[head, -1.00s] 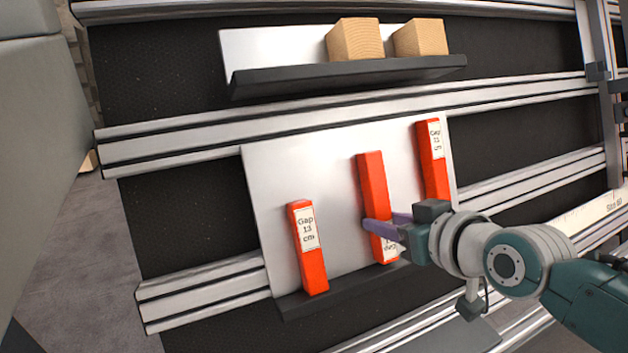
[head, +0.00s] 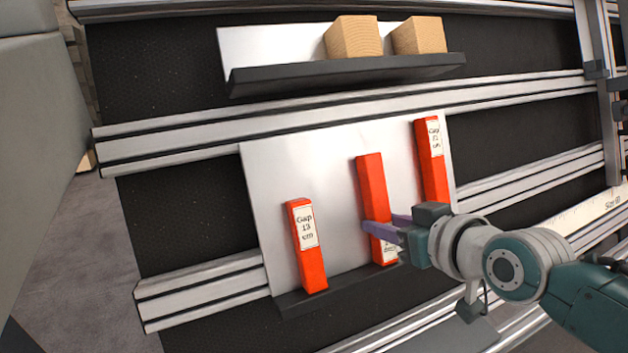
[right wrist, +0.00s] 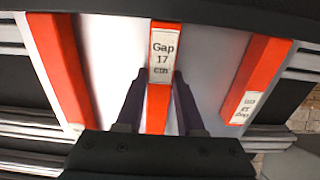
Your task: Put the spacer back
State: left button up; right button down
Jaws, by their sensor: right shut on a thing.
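Three red spacers stand on a shelf against a pale plate (head: 335,165). The spacer's lower end is at the dark ledge (head: 335,293). The left spacer (head: 312,270) reads "Gap 13 cm"; the right spacer (head: 431,175) is partly hidden behind my gripper. My left gripper is out of view.
A higher shelf (head: 300,78) holds two wooden blocks (head: 352,38) (head: 420,36). Metal rails (head: 190,145) run across the dark panel. A ruler strip (head: 590,212) lies at the right.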

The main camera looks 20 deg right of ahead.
jog(key=shift+c, duration=2.2)
grip_release()
jog(key=shift+s+r+p, duration=0.25)
jog(key=shift+p, duration=0.1)
jog(key=p+v, duration=0.5)
jog(key=v, duration=0.4)
jog(key=shift+s+d, duration=0.1)
jog(key=shift+s, duration=0.05)
